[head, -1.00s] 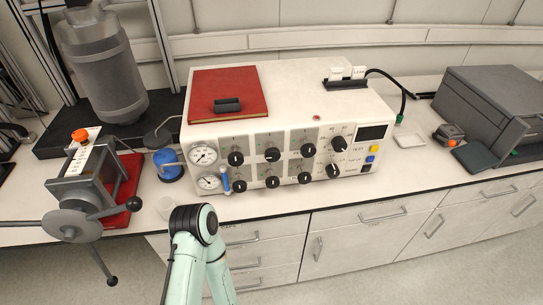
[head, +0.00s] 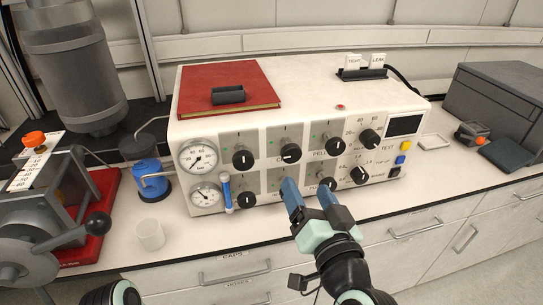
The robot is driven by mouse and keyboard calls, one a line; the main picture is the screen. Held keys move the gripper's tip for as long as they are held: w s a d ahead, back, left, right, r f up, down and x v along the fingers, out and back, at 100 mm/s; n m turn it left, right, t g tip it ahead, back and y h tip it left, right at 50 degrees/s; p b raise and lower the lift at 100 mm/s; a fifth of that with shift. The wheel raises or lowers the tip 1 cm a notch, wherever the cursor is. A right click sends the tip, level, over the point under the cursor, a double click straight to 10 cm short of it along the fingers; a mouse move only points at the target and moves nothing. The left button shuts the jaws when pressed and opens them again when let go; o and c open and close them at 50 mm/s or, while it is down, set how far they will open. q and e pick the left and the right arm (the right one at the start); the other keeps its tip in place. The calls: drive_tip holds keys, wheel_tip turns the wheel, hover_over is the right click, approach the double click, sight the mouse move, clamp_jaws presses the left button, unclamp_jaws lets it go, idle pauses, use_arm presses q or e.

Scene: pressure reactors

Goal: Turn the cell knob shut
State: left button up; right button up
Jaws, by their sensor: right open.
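The white control box (head: 300,105) carries two rows of black knobs on its front. A label starting with C shows beside the middle top-row knob (head: 290,153), but I cannot read it whole. That knob's white mark looks closer to level, while the marks of the left top knob (head: 243,158) and right top knob (head: 334,146) look upright. My right gripper (head: 308,190) is open in front of the lower row, its blue fingers apart. It hides the middle lower knob and partly covers the right lower knob (head: 326,186). I see no contact. My left gripper is out of view.
A red book (head: 228,85) lies on top. Counter to the right front is clear.

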sight(292, 157)
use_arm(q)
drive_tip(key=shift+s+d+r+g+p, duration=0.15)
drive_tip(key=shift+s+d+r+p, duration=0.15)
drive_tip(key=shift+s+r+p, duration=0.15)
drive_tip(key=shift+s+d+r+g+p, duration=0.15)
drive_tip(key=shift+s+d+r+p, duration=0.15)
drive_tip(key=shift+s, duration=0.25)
use_arm(e)
drive_tip(key=x, duration=1.3)
drive_tip(key=c, duration=1)
